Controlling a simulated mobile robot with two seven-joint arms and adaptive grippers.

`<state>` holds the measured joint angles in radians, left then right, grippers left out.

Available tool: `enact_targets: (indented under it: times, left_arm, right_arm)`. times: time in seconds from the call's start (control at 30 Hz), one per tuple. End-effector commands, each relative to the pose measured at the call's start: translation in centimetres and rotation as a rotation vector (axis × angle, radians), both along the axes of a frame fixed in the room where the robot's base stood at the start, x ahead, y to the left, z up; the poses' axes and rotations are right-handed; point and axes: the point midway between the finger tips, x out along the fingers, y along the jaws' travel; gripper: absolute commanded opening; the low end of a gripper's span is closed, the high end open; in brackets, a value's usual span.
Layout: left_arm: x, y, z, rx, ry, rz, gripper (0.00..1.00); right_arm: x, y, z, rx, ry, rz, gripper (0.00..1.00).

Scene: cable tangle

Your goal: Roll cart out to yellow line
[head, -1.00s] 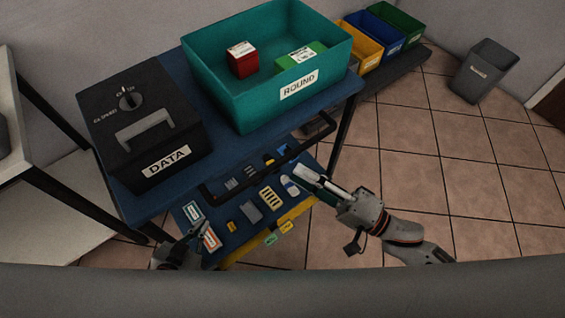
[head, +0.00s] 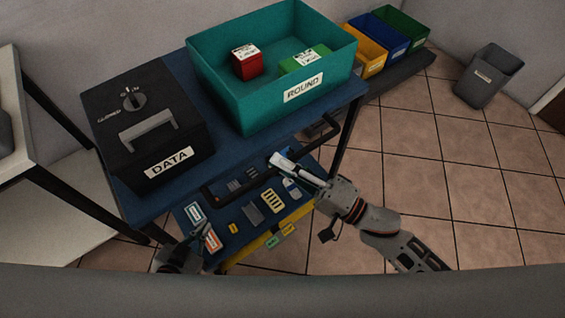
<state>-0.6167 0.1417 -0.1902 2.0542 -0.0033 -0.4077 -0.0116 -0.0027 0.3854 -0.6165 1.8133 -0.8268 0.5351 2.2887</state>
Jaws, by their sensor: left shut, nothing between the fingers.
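The blue cart (head: 243,150) stands in front of me, with a black push handle (head: 225,192) along its near side. My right gripper (head: 281,162) reaches from the right, with its fingertips over the handle's middle. I cannot tell whether its fingers are open or shut, or whether they touch the bar. My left gripper (head: 196,238) is shut and empty at the cart's near left, below the handle's left end. A yellow strip (head: 240,252) shows along the near side below the handle. I cannot tell whether it is the floor line.
The cart's top carries a black DATA box (head: 150,190) and a teal ROUND bin (head: 235,110) with a red and a green box inside. Small items lie on a lower surface. A pale shelf (head: 20,150) stands left. Colored bins and a grey wastebasket (head: 487,78) stand back right. The right floor is clear.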

Motion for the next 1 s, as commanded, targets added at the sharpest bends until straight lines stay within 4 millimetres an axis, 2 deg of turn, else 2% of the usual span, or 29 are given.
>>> enact_targets:
  times: [0.1, 0.37, 0.7, 0.73, 0.8, 1.0]
  left_arm:
    - [0.1, 0.0, 0.2, 0.000, -0.003, 0.000, 0.00]
    - [1.0, -0.3, 2.4, -0.016, -0.030, 0.002, 0.00]
    - [-0.1, -0.5, 1.3, -0.020, -0.003, 0.001, 0.00]
    - [-0.2, -0.5, 1.2, -0.020, -0.001, 0.001, 0.00]
    - [-0.3, -0.5, 1.1, -0.019, 0.002, 0.001, 0.00]
    - [-0.4, -0.5, 1.1, -0.019, 0.003, 0.001, 0.00]
  right_arm:
    - [0.1, 0.0, 0.1, 0.001, -0.001, 0.000, 0.00]
    - [1.8, 1.1, 0.5, 0.000, -0.003, -0.001, 0.00]
    - [1.9, 1.3, 0.0, 0.000, 0.000, -0.002, 0.00]
    - [1.9, 1.3, 0.0, 0.000, 0.000, -0.002, 0.14]
    - [1.9, 1.3, 0.0, 0.000, 0.000, -0.002, 0.29]
    - [1.9, 1.3, 0.0, 0.000, 0.000, -0.002, 0.29]
